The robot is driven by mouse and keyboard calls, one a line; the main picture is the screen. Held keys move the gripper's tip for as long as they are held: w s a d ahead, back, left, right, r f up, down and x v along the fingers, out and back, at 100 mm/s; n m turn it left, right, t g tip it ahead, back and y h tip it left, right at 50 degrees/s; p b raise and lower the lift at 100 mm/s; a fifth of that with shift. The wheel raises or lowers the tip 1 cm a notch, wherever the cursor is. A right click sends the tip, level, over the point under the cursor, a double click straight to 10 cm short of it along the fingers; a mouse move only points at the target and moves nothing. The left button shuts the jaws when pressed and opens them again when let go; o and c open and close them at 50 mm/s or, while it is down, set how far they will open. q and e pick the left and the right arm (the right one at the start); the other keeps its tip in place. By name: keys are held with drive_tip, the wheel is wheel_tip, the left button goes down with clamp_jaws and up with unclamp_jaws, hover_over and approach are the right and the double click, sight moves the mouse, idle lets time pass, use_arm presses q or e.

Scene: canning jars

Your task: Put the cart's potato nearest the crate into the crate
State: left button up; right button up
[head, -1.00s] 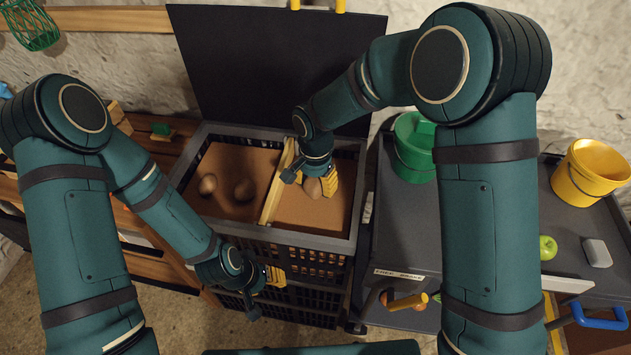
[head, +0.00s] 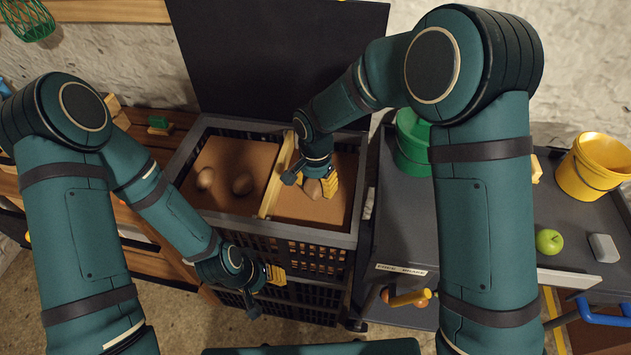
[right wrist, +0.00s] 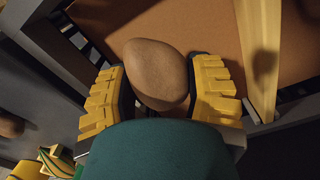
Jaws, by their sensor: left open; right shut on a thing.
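My right gripper (head: 322,187) is shut on a brown potato (head: 313,189), inside the right compartment of the black crate (head: 290,232). In the right wrist view the potato (right wrist: 157,70) sits between the two yellow fingers, with the crate's tan floor behind it. I cannot tell whether it touches that floor. A yellow divider (head: 279,175) splits the crate. My left gripper (head: 266,289) is open and empty in front of the crate. The grey cart (head: 400,237) stands right of the crate.
On the cart are a green bucket (head: 412,150), a yellow bucket (head: 592,168), a green apple (head: 549,241) and a grey block (head: 603,248). A dark panel (head: 280,60) stands behind the crate. A wooden bench (head: 150,225) is at left. My right arm hides part of the cart.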

drive_tip(key=shift+f+b, duration=0.85)
drive_tip(key=shift+f, duration=0.5)
drive_tip(key=shift+f+b, duration=0.9)
drive_tip(key=shift+f, duration=0.55)
idle(0.5)
drive_tip(key=o, duration=0.8)
wheel_tip(320, 180, up, 12)
drive_tip(key=shift+r, duration=0.1)
